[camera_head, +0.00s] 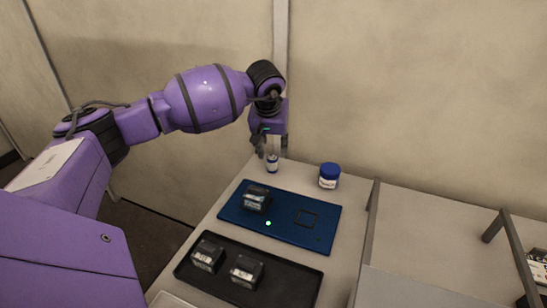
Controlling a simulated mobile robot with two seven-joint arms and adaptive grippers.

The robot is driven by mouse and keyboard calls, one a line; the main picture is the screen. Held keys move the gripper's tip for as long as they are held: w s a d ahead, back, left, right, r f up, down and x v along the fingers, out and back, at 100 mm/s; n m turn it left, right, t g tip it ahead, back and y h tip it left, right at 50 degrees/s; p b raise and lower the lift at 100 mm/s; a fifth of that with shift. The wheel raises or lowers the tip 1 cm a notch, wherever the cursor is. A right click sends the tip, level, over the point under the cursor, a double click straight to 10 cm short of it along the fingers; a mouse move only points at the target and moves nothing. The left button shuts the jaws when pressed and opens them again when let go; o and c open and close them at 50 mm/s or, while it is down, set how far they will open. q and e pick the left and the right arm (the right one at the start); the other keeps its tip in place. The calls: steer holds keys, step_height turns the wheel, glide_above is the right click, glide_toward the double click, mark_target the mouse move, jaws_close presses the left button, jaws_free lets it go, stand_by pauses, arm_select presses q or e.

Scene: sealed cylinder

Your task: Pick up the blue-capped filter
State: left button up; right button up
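My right gripper is not in view.
A white jar with a blue lid (329,175) stands right of the filter. The blue mat (287,231) bears a dark block (256,196) and a square outline. A black tray (283,287) in front holds two dark blocks (208,256). Metal rails (369,225) stand at the right.

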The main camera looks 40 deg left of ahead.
mark_target(275, 159)
arm_select(q)
steer(key=x, duration=0.7)
steer(key=shift+s+d+f, duration=0.2)
steer(key=shift+d+f, duration=0.05)
steer(key=c, duration=0.9)
steer(key=shift+r, duration=0.15)
